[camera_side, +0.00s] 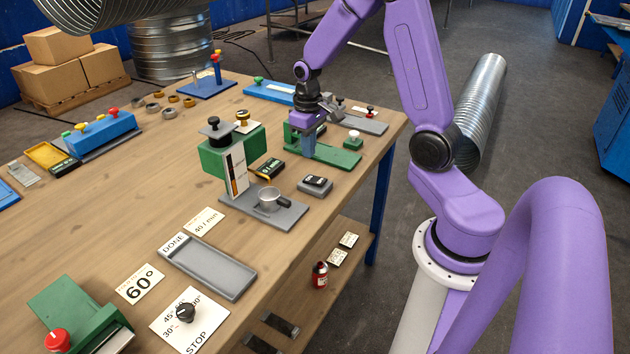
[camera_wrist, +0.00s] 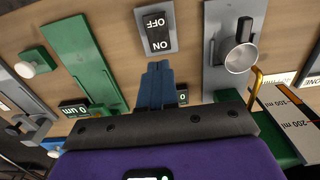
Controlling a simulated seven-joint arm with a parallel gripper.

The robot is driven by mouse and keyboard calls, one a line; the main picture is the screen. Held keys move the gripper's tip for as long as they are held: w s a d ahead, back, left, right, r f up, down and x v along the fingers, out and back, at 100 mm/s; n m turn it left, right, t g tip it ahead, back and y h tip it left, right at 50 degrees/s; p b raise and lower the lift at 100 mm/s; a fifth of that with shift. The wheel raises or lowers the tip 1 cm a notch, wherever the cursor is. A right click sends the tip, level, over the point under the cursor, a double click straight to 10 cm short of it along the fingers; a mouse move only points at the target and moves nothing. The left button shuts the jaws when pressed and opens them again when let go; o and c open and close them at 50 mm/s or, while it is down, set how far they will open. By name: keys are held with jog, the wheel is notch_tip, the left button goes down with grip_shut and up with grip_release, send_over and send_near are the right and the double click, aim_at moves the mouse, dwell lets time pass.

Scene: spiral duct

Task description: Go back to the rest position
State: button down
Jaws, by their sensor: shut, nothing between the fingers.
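My gripper (camera_side: 308,150) hangs with its fingers pointing down at the far right part of the workbench (camera_side: 130,200), by a green fixture (camera_side: 338,155). In the wrist view my gripper (camera_wrist: 157,68) shows its blue fingers together, with nothing seen between them. The fingers point toward the OFF/ON switch (camera_wrist: 157,32) and are apart from it in the picture. I cannot tell how high the fingertips are above the bench top.
A metal cup (camera_side: 270,199) stands on a grey plate in front of a green dispenser (camera_side: 216,158) with a black knob. The switch (camera_side: 315,186) sits near the bench's right edge. A grey DONE tray (camera_side: 207,268) lies nearer. Bare wood lies left of the dispenser.

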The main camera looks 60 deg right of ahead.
jog(key=shift+a, duration=0.1)
jog(key=s+a+r+n, duration=0.3)
jog(key=s+a+n, duration=0.1)
jog(key=s+a, duration=0.4)
jog(key=s+a+r+n, duration=0.4)
jog(key=s+a, duration=0.2)
jog(key=a, duration=0.4)
jog(key=s+r+n, duration=0.1)
jog(key=s+n, duration=0.3)
jog(key=s, duration=0.6)
jog(key=shift+a+n, duration=0.3)
